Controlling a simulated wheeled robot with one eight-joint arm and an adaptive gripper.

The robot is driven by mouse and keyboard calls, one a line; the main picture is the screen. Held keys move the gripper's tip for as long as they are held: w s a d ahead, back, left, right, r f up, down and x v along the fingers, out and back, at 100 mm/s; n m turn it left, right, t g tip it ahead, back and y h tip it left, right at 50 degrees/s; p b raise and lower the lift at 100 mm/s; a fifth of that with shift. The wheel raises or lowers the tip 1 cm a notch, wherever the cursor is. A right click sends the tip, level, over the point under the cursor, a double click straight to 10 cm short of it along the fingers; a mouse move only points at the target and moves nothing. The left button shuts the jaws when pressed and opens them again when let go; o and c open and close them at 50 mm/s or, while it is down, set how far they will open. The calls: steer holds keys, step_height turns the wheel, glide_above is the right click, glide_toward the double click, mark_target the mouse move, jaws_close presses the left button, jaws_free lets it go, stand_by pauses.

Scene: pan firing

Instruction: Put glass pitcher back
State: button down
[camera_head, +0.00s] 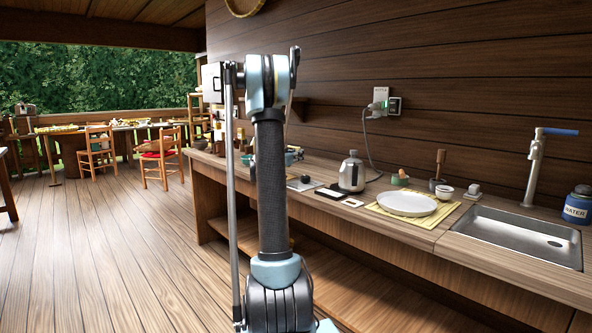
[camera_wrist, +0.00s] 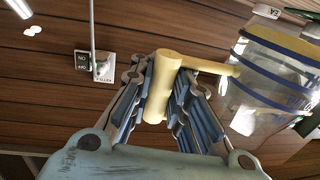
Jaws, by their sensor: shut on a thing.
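The glass pitcher (camera_wrist: 272,85) is at the right of the wrist view, cut off by the edge. It is clear, with blue bands and a pale yellow handle (camera_wrist: 163,85). My gripper (camera_wrist: 165,78) is shut on the handle, with a finger on each side of it. The pitcher's body sticks out to the right of the fingers. The wrist picture is turned, with wall lettering upside down. In the head view my arm stands in front and hides most of the gripper, and I cannot make out the pitcher there.
The wooden counter (camera_head: 345,213) runs along the wall. A kettle (camera_head: 352,172), a white plate (camera_head: 406,203) on a yellow mat, a sink (camera_head: 520,238) and a blue water jar (camera_head: 578,205) stand along it. Small items crowd its far end. The floor (camera_head: 110,255) at left is clear.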

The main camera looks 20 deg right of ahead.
steer(key=shift+f, duration=2.45)
steer(key=c, duration=1.5)
jaws_free()
